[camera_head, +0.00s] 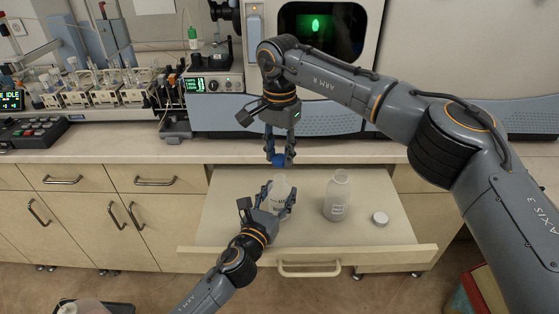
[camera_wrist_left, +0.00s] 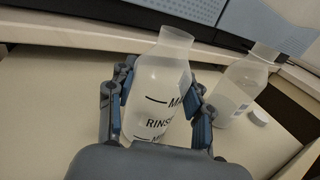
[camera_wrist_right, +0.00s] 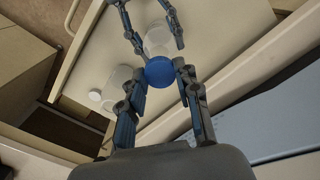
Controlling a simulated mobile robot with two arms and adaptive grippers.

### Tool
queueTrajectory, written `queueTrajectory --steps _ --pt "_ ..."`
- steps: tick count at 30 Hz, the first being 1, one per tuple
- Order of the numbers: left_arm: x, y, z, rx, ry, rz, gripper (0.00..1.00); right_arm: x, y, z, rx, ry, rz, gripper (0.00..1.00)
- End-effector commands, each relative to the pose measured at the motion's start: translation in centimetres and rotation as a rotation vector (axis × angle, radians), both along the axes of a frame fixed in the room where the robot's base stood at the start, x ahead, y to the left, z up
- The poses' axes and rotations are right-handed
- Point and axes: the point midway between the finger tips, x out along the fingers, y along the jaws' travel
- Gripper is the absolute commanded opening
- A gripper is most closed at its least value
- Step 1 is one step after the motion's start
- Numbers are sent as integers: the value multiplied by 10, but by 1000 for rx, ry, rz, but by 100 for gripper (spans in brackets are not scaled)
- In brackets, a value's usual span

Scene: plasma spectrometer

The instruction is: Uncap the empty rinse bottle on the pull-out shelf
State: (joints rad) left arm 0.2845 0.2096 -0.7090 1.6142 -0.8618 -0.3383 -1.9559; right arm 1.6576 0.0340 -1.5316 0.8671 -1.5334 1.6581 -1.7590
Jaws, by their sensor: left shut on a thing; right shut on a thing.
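The rinse bottle (camera_head: 281,186) is translucent white and stands on the pull-out shelf (camera_head: 225,215). In the left wrist view its printed label (camera_wrist_left: 160,110) and bare, uncapped neck (camera_wrist_left: 175,38) show. My left gripper (camera_head: 279,194) is shut around the bottle's body. My right gripper (camera_head: 280,157) is above the bottle, pointing down, shut on a blue cap (camera_head: 279,160). The blue cap also shows in the right wrist view (camera_wrist_right: 159,70), in front of the bottle. The cap is clear of the neck.
A second translucent bottle (camera_head: 338,196) stands on the shelf to the right, with a loose white cap (camera_head: 380,218) beside it. The spectrometer (camera_head: 410,60) stands on the counter behind the shelf. A controller box (camera_head: 212,86) is on its left. The shelf's left part is clear.

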Motion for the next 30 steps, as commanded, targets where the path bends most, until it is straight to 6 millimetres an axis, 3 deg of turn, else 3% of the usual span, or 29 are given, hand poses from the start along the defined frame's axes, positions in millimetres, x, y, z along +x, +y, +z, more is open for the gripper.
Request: queueTrajectory --steps 8,9,12,23,30 --pt "0 0 -1 0 1 0 0 0 0 9 0 1 0 0" --pt "0 0 0 0 1 0 56 0 0 8 0 1 0 0" --pt "0 0 0 0 1 0 77 0 0 8 0 1 0 0" --pt "-2 1 0 0 1 0 77 0 0 8 0 1 0 0" --pt "-34 14 -1 2 1 -1 77 0 0 8 1 1 0 0"
